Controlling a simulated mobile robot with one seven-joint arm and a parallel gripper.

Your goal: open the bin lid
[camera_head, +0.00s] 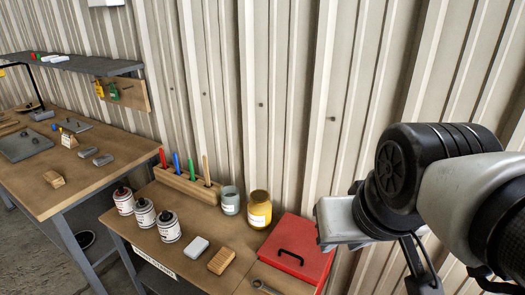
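A red bin lid (302,244) with a black bar handle (290,257) lies at the right end of the near bench. The lid looks shut, and the inside of the bin is hidden. My gripper (414,268) hangs at the right of the view, to the right of the lid and apart from the handle. Its pale grey body (342,222) is just above and right of the lid's back corner in the picture. Its fingers show only partly as dark shapes, so their opening cannot be made out.
A yellow jar (258,210), a pale jar (230,201) and a wooden pen rack (187,187) stand left of the lid. Several cans (145,213), a wooden block (221,261) and a wrench (265,287) are nearby. A corrugated wall (290,110) closes the back.

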